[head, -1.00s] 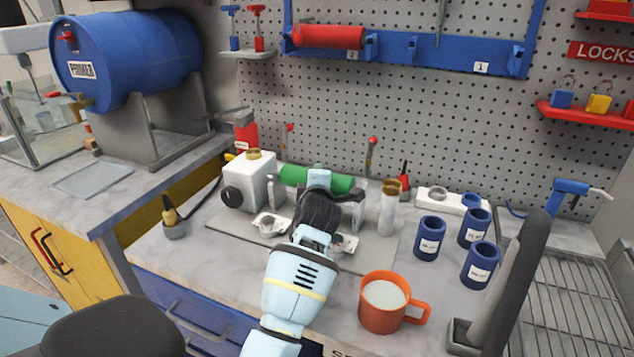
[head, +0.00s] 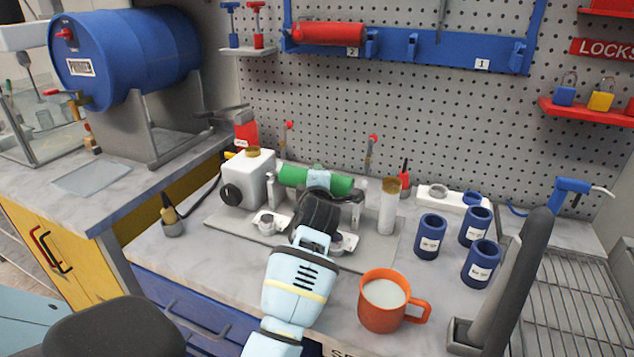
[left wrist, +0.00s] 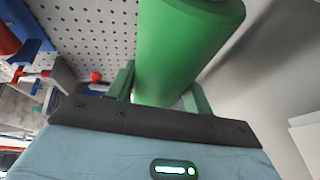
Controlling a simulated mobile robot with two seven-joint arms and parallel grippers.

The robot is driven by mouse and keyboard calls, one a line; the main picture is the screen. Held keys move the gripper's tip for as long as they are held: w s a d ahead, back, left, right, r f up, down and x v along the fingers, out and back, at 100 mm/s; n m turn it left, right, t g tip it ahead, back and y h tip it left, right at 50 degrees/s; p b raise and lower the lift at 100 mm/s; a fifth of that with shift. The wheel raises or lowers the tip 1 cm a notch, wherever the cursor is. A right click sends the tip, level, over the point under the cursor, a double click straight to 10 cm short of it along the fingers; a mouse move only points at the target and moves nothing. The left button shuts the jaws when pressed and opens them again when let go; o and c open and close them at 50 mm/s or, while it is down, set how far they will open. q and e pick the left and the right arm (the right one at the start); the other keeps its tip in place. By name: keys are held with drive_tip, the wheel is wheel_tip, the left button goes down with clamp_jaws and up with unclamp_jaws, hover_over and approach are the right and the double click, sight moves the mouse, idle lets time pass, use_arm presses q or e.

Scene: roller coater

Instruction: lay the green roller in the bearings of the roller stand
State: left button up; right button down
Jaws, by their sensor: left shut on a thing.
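The green roller (head: 340,186) lies roughly level at the back of the roller stand, with its right end slightly lower in the head view. My left gripper (head: 318,179) is shut around its middle; the roller (left wrist: 185,50) also shows between the fingers in the left wrist view. The roller stand has a grey base plate (head: 375,250) and light uprights near both roller ends. The left upright (head: 272,190) is visible; the right one is partly behind my gripper. I cannot tell whether the roller touches the bearings. My right gripper is not in view.
A white box with a black knob (head: 246,180) stands left of the roller. A pale cylinder (head: 388,210) stands to its right. An orange mug (head: 383,300) and several blue cups (head: 430,237) stand at front right. A red roller (head: 330,34) hangs on the pegboard rack.

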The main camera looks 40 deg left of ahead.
use_arm(q)
drive_tip(key=shift+f, duration=0.1)
idle(0.4)
drive_tip(key=o, duration=0.9)
drive_tip(key=shift+o, duration=0.5)
drive_tip(key=shift+f, duration=0.2)
